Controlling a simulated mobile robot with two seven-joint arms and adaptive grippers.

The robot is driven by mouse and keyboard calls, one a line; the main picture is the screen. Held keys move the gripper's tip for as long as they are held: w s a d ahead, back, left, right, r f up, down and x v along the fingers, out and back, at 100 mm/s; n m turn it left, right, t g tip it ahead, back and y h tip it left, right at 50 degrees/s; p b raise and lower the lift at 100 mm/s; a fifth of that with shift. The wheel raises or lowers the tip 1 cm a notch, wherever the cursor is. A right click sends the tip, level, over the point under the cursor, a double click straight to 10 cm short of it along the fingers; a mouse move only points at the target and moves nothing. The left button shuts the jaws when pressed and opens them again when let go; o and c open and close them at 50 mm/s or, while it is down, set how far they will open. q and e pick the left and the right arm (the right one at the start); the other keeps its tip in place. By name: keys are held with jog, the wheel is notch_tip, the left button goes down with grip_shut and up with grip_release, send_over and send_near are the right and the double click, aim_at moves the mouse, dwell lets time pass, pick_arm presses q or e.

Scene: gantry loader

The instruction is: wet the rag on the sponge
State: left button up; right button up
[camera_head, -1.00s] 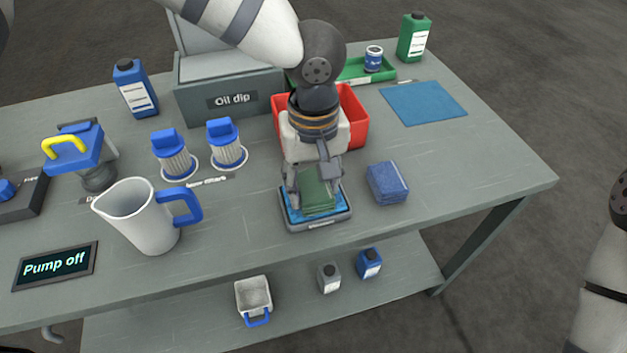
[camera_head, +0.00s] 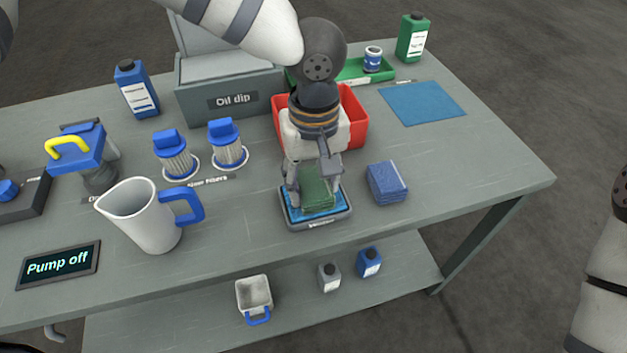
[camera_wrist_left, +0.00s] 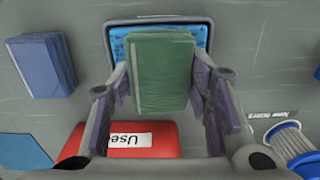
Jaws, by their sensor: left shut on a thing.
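The rag is a folded green cloth (camera_head: 318,188), held between the fingers of my left gripper (camera_head: 315,192). It also shows in the left wrist view (camera_wrist_left: 162,70), with a finger at each side. The sponge (camera_head: 294,213) is a blue pad in a grey tray, directly under the rag. The rag covers most of the sponge; whether the two touch is hard to tell. My left gripper points down and is shut on the rag. My right gripper is not in view; only part of my right arm shows at the right edge.
A folded blue cloth (camera_head: 387,183) lies right of the sponge tray. A red bin (camera_head: 356,120) stands behind my gripper. A white jug (camera_head: 140,215), filters (camera_head: 226,146) and a "Pump off" display (camera_head: 58,265) are to the left. A blue mat (camera_head: 424,103) lies at the back right.

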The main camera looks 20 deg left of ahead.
aim_at(314, 183)
pick_arm(q)
jog(key=shift+r+p, duration=0.75)
jog(key=shift+r, duration=2.45)
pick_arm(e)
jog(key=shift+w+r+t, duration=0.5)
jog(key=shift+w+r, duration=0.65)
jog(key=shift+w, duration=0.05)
